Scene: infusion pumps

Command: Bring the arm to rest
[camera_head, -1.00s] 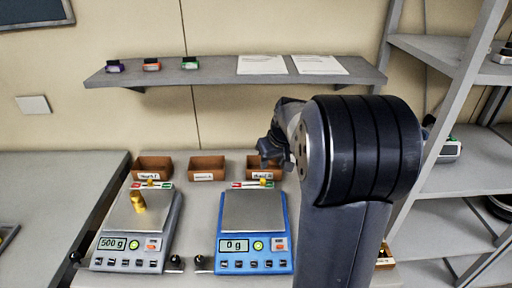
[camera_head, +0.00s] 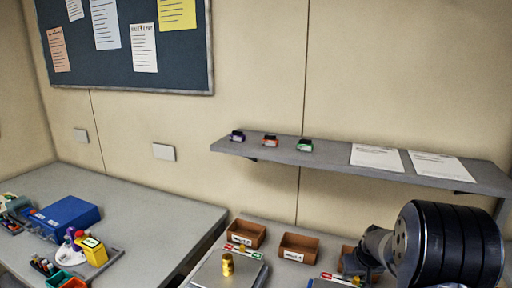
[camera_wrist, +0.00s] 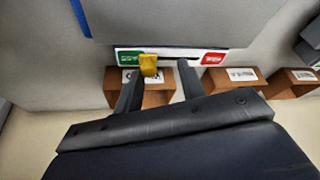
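My arm (camera_head: 450,245) reaches in from the lower right of the head view, and its dark gripper (camera_head: 352,266) hangs over the back of the bench near the right brown bin. In the wrist view my gripper (camera_wrist: 160,68) is open, with its two fingers apart. A small yellow piece (camera_wrist: 149,65) on the green and red strip (camera_wrist: 172,55) shows between and just beyond the fingertips. I cannot tell whether the fingers touch it.
A grey scale (camera_head: 215,272) with a brass weight (camera_head: 227,264) stands left of my arm. Brown bins (camera_head: 298,247) line the wall below a shelf (camera_head: 330,158). The left table holds a blue box (camera_head: 68,215) and a yellow block (camera_head: 94,252).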

